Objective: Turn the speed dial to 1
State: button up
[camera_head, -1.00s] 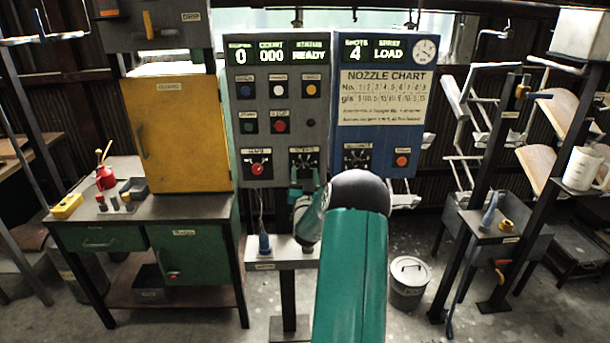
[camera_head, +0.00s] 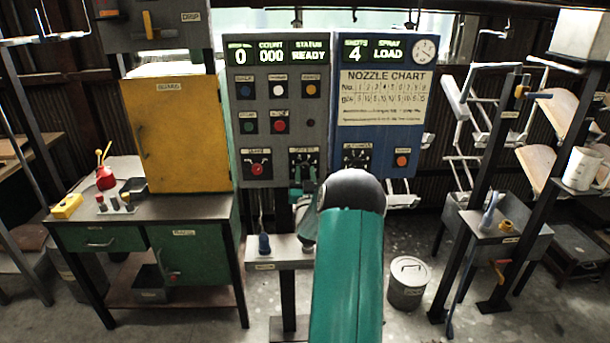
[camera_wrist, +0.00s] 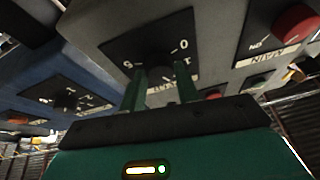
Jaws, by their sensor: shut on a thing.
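The dial (camera_head: 304,160) that my gripper holds is on a black plate at the lower right of the grey control panel (camera_head: 322,110). In the wrist view its black plate (camera_wrist: 125,46) shows a 0, a 1 and other marks around a dark round knob (camera_wrist: 160,71). My gripper (camera_wrist: 160,88) is shut on this knob, with one green finger on each side. In the head view my gripper (camera_head: 303,180) reaches up to the dial from below. The fingers hide part of the knob, and I cannot tell where its pointer stands.
A red main knob (camera_head: 257,169) is just left of the dial. A similar black dial (camera_head: 356,157) is on the blue panel to the right, beside an orange-red button (camera_head: 402,160). Coloured buttons sit above. A small grey shelf (camera_head: 283,254) stands below the panel.

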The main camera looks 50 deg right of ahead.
jog(key=n+t+y, duration=0.1)
jog(key=n, duration=0.1)
jog(key=n+y, duration=0.1)
jog(key=n, duration=0.2)
jog(key=shift+n+t, duration=0.3)
jog(key=shift+t, duration=0.1)
jog(key=n+y, duration=0.1)
jog(key=n, duration=0.1)
jog(key=n+t+y, duration=0.1)
jog(key=n, duration=0.2)
jog(key=shift+s+d+r+y, duration=0.1)
jog(key=shift+s+y, duration=0.05)
jog(key=shift+y, duration=0.15)
jog(key=shift+n, duration=0.5)
jog(key=o, duration=1)
jog(key=shift+c, duration=0.2)
jog(key=v, duration=1.3)
jog(key=shift+s, duration=0.4)
